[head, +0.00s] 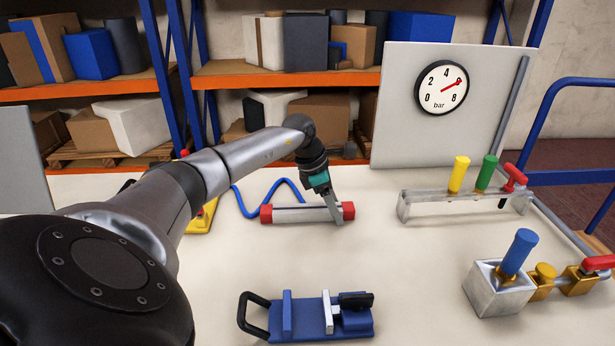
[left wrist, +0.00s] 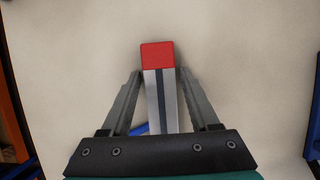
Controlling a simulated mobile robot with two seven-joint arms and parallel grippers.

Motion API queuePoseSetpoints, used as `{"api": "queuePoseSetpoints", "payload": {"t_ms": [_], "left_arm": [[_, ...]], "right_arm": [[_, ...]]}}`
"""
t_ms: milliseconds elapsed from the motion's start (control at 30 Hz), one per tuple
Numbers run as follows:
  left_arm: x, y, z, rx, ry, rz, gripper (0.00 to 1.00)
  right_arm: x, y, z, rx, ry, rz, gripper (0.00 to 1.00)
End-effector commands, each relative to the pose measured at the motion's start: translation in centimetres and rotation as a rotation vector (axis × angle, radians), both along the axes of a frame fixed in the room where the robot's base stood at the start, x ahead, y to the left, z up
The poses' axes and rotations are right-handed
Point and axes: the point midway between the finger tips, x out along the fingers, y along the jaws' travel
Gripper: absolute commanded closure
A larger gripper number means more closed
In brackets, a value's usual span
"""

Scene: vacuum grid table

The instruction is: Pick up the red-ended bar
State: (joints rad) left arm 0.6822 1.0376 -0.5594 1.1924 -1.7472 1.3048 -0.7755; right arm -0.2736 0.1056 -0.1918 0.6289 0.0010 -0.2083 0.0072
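The red-ended bar (head: 290,214) lies on the pale table in the head view, a grey metal bar with a red block at each end. My left gripper (head: 336,218) reaches down over it near its right red end. In the left wrist view, the bar (left wrist: 161,95) runs between the two fingers of my left gripper (left wrist: 160,85), its red end beyond the fingertips. The fingers are spread, with small gaps visible on both sides of the bar. My right gripper is not in view.
A blue clamp fixture (head: 308,317) with black handles sits at the front. A blue cable (head: 250,205) lies behind the bar. A rail with coloured handles (head: 450,200) and a metal valve block (head: 497,288) stand at right. A gauge panel (head: 400,120) stands behind.

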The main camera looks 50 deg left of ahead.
Motion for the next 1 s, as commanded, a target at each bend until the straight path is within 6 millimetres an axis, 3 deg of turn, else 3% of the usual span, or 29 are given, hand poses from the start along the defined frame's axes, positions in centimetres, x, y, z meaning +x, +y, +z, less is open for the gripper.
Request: {"api": "queuePoseSetpoints", "payload": {"t_ms": [67,500,1000], "left_arm": [[-0.02,0.00,-0.05,0.001,0.001,0.000,0.51],[-0.02,-0.02,-0.08,0.000,0.001,0.000,1.00],[0.00,-0.03,0.08,0.000,0.000,0.000,1.00]], "right_arm": [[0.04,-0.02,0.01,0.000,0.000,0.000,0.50],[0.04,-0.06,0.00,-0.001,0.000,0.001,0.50],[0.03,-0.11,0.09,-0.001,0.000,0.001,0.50]]}}
